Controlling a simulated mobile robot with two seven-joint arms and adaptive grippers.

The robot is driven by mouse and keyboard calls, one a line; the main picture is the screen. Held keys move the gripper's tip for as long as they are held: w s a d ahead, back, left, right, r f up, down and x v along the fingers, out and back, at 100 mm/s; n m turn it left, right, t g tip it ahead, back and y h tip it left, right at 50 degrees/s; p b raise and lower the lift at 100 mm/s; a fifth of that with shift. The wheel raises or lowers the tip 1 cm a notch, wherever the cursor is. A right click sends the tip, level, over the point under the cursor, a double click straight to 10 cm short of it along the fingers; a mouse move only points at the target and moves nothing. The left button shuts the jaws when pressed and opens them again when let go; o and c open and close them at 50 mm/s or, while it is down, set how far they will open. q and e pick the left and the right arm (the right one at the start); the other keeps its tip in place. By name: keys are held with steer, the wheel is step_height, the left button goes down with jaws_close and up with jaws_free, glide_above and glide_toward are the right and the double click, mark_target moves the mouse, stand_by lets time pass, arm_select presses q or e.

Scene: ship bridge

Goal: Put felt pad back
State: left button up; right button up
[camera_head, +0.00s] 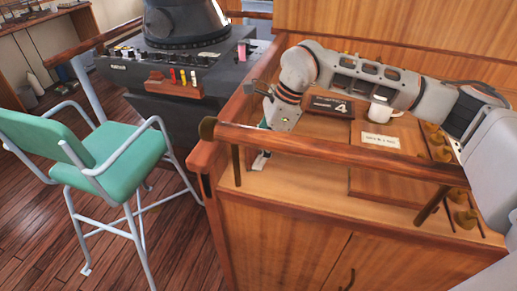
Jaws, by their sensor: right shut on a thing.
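My right arm reaches in from the right over the wooden desk (300,188). My right gripper (261,160) points down at the desk's left end, behind the front rail, which hides part of it. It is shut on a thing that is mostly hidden. A small green patch (264,123) shows beside the gripper; it looks like the felt pad, but its outline cannot be made out. The fingertips are low, close to the desk top; whether they touch it I cannot tell. My left gripper is not in view.
A wooden rail (340,152) runs along the desk's front edge. On the desk are a dark calendar block (328,106), a white mug (381,111), a white card (381,140) and several brass pieces (465,218). A green chair (100,150) and a dark console (190,75) stand left.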

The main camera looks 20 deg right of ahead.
steer(key=o, duration=1.1)
steer(key=shift+f, duration=0.1)
steer(key=shift+c, duration=0.2)
steer(key=shift+d+r, duration=0.15)
steer(key=shift+r, duration=0.3)
steer(key=w+v, duration=0.1)
steer(key=v, duration=1)
steer(key=shift+s+r+b, duration=0.2)
steer(key=shift+s+b, duration=0.2)
steer(key=shift+s, duration=0.1)
